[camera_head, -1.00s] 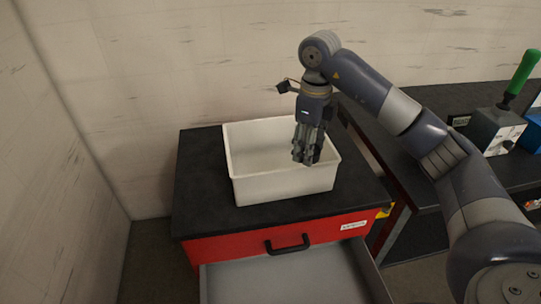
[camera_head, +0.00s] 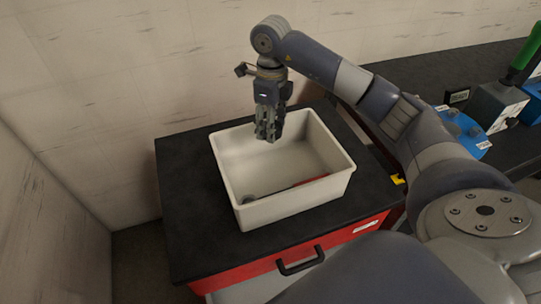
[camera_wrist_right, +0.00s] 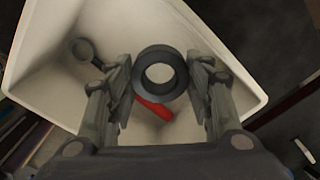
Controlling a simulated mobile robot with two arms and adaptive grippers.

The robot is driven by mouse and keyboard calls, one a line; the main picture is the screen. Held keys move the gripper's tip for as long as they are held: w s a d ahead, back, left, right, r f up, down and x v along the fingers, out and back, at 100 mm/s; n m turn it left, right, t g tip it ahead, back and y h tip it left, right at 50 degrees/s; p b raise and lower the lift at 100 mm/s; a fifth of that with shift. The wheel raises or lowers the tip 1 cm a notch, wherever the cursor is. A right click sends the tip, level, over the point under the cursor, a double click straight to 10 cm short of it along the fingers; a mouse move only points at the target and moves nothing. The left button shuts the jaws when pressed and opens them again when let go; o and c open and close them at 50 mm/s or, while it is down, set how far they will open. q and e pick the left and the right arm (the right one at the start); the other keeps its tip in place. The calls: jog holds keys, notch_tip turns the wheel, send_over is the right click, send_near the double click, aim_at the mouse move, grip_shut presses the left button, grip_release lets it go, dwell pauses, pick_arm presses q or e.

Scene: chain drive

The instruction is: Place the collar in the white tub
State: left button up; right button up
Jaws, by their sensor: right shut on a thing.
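The white tub (camera_head: 290,208) stands on the black top of a red drawer cabinet. My right gripper (camera_head: 267,136) points down over the back part of the tub, in front of its far wall in the head view. In the right wrist view, the dark ring-shaped collar (camera_wrist_right: 160,94) sits between the fingertips of my right gripper (camera_wrist_right: 160,75). The gripper is shut on it, with its hole facing the camera. The tub's pale inside (camera_wrist_right: 225,50) shows behind it. In the head view the collar is hard to make out against the fingers. My left gripper is not in view.
In the tub lie a red elongated thing (camera_wrist_right: 155,108) and a dark round-ended thing (camera_wrist_right: 83,50). The cabinet (camera_head: 190,200) has a black handle and a drawer below. A dark bench at right holds a grey block (camera_head: 497,103), a green-handled tool and blue parts.

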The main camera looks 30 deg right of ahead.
aim_at(270, 164)
notch_tip(270, 164, down, 13)
jog(key=p, duration=0.3)
jog(key=shift+w+r, duration=0.1)
jog(key=shift+w, duration=0.05)
jog(key=shift+f, duration=0.25)
jog(key=o, duration=1.4)
jog(key=shift+r, duration=0.1)
